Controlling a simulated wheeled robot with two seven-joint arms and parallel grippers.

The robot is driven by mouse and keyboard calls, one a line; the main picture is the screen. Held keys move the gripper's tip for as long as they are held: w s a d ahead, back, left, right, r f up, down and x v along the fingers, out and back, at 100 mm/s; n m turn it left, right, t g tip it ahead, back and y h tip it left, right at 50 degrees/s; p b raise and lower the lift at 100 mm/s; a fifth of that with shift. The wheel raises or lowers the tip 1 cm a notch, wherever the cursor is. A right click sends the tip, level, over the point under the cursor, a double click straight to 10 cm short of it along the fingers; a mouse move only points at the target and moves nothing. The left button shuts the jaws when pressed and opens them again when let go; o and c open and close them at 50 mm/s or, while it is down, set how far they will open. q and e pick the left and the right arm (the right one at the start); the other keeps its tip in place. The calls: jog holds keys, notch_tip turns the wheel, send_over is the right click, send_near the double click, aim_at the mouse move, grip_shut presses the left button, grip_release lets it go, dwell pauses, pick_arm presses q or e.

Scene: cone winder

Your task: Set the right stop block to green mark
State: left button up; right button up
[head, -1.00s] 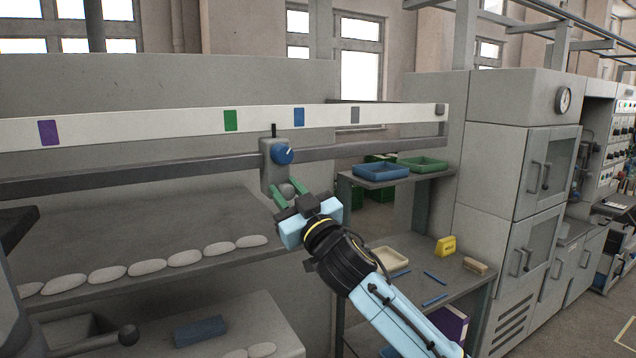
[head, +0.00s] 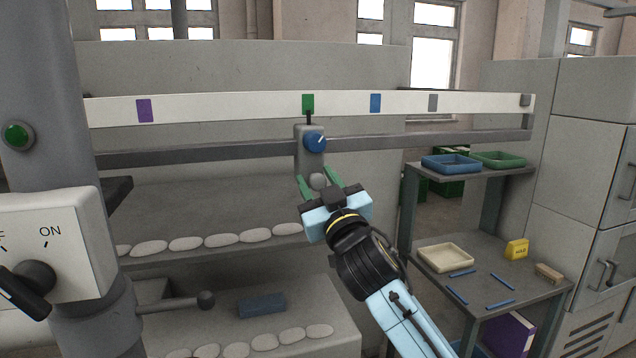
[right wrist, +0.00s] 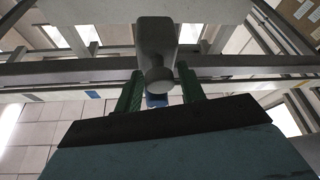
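The right stop block (head: 305,139) is a grey block on the grey rail, with a blue dial (head: 315,142) on its front and a dark pointer (head: 308,118) on top. The pointer is in line with the green mark (head: 308,102) on the white scale bar. A round grey knob (head: 317,181) sticks out low on the block. My right gripper (head: 318,182) has its green fingers on both sides of this knob, with small gaps showing. In the right wrist view the knob (right wrist: 159,79) is between the fingers (right wrist: 160,82). My left gripper is not in view.
The scale bar (head: 235,106) also has purple (head: 144,110), blue (head: 375,103) and grey (head: 433,102) marks. A post with a switch box (head: 60,235) stands at the left. Shelves with trays (head: 451,163) are at the right. Pale oblong pieces line the ledge below the rail.

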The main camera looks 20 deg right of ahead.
jog(key=shift+o, duration=0.9)
jog(key=shift+s+f, duration=0.15)
jog(key=b+v, duration=0.3)
jog(key=v, duration=1)
